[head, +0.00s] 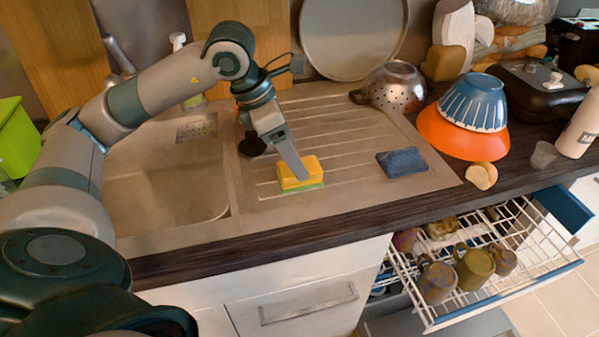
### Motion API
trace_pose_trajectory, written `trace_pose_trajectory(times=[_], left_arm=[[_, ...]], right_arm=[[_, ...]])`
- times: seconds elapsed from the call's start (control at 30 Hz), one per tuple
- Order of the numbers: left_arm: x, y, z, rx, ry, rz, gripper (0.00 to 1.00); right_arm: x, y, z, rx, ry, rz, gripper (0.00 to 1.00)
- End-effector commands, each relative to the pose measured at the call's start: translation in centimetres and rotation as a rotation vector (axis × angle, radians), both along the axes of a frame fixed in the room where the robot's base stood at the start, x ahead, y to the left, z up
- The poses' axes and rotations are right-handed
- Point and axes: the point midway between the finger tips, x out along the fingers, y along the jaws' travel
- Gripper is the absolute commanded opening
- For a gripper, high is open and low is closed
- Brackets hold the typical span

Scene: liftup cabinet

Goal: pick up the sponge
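A yellow sponge with a green underside (301,173) lies on the ribbed steel drainboard, right of the sink basin. The sponge appears to rest on the drainboard. A dark blue textured pad (402,162) lies further right on the drainboard. My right gripper is not in view.
The sink basin (165,195) is left of the drainboard. A metal colander (393,88) and a blue bowl (474,103) on an orange bowl (462,137) stand at the right. An open dish rack drawer (548,262) with several mugs juts out below the counter.

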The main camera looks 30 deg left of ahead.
Motion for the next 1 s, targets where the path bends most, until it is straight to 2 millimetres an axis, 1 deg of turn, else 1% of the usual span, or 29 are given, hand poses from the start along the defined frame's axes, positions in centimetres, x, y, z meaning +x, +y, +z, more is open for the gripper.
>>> trace_pose_trajectory(times=[0.17,0.27,0.4,0.5,0.6,1.0], left_arm=[[0.1,-0.2,-0.9,-0.001,0.004,0.0,0.69],[0.3,-0.5,-1.9,-0.001,0.005,-0.001,0.69],[0.8,-0.9,-3.6,-0.001,0.004,0.0,0.69],[1.1,-1.0,-4.5,0.0,0.003,0.0,0.69],[1.2,-1.1,-4.9,0.0,0.001,0.0,0.69],[1.2,-1.1,-4.9,0.0,0.0,0.0,0.69]], right_arm=[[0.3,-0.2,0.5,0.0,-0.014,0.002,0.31],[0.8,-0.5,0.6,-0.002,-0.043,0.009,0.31],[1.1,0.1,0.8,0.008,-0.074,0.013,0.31],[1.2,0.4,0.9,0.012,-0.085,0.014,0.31],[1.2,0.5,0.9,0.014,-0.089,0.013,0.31],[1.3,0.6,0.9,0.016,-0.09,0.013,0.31]])
